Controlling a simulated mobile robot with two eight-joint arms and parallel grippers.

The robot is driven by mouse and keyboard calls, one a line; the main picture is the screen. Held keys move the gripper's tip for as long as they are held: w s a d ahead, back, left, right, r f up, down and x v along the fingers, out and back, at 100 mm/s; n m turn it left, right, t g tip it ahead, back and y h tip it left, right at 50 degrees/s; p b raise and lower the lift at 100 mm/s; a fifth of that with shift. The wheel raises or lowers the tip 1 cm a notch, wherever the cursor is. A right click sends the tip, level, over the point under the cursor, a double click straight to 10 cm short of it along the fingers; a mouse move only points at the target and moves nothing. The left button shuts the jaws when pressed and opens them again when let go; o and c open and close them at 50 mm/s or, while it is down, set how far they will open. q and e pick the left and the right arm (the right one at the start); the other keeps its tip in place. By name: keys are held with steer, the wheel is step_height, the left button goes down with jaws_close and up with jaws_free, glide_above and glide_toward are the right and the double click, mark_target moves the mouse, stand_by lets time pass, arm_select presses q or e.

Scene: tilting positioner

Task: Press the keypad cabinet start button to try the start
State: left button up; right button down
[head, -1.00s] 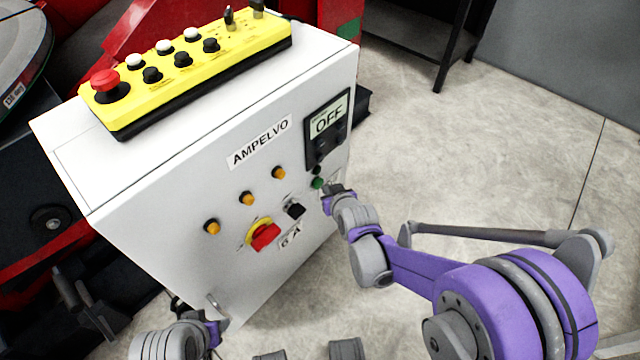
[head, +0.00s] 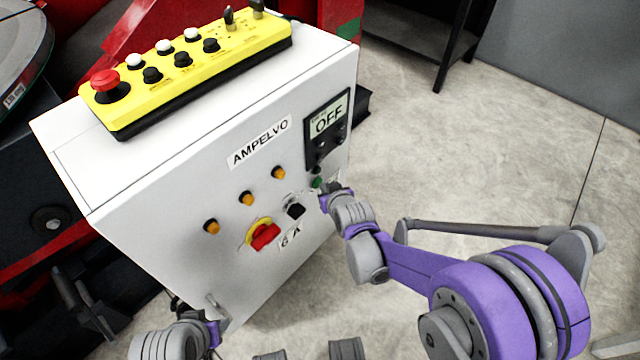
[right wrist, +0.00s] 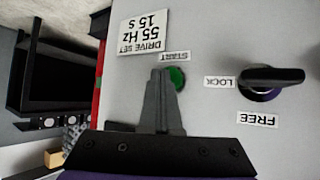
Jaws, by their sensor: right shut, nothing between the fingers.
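The white keypad cabinet (head: 150,210) stands in the middle left of the head view. Its keypad (head: 328,130) has a display reading OFF. The green start button (head: 317,183) is below the keypad; in the right wrist view the green start button (right wrist: 177,78) shows beside a START label. My right gripper (head: 326,190) is shut and empty, with its fingertips (right wrist: 160,75) at the button and partly covering it. I cannot tell whether they touch it. My left gripper (head: 216,328) is low at the cabinet's front, near a metal handle; its fingers are not clear.
A black selector knob (right wrist: 272,78) with LOCK and FREE labels is beside the button. A red and yellow rotary switch (head: 263,234) and several amber lamps (head: 246,198) are on the front. A yellow control box (head: 185,75) lies on top.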

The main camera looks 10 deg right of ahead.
steer(key=shift+d, duration=0.1)
steer(key=shift+s+d, duration=0.45)
steer(key=shift+s, duration=0.25)
steer(key=s+d, duration=0.1)
steer(key=s, duration=0.1)
steer(key=s+d, duration=0.2)
stand_by(0.5)
stand_by(0.6)
